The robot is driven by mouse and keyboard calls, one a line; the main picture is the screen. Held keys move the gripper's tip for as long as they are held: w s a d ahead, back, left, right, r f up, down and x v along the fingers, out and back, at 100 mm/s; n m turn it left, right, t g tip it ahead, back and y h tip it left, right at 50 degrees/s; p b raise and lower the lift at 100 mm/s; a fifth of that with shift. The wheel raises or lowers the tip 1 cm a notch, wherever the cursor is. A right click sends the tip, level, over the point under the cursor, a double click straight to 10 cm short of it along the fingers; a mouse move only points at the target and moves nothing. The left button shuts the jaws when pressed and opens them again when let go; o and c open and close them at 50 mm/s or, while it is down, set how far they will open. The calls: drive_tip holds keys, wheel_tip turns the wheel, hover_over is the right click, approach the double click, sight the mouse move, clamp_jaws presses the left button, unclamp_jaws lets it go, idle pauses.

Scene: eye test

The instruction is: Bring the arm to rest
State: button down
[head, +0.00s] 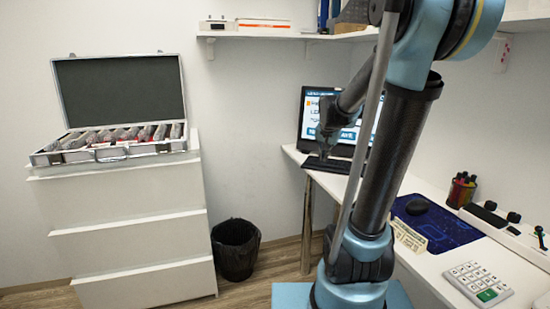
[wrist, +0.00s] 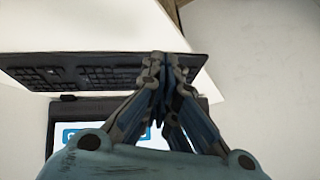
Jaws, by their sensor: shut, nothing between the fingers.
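My arm rises from its blue base in the middle of the head view and reaches over toward the corner desk. My gripper (head: 322,158) is in front of the computer screen (head: 338,118), by the black keyboard (head: 328,165). In the wrist view my gripper (wrist: 165,62) has its fingertips together with nothing between them. The keyboard (wrist: 80,70) shows beyond the fingers there, and the lit screen (wrist: 85,130) is partly hidden behind the gripper. I cannot tell whether the fingertips touch anything.
An open case (head: 118,100) stands on a white drawer unit (head: 125,225). A black bin (head: 236,250) is on the floor. A shelf (head: 290,35) runs above.

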drive_tip(key=s+f+n+g, duration=0.1)
drive_tip(key=s+f, duration=0.3)
drive_tip(key=s, duration=0.6)
drive_tip(key=s+f+n+g, duration=0.1)
drive_tip(key=s+f+n, duration=0.2)
drive_tip(key=s, duration=0.7)
drive_tip(key=s+f+n+g, duration=0.2)
drive_tip(key=s+f, duration=0.3)
drive_tip(key=s, duration=0.6)
drive_tip(key=shift+a+y, duration=0.4)
drive_tip(key=shift+a, duration=0.05)
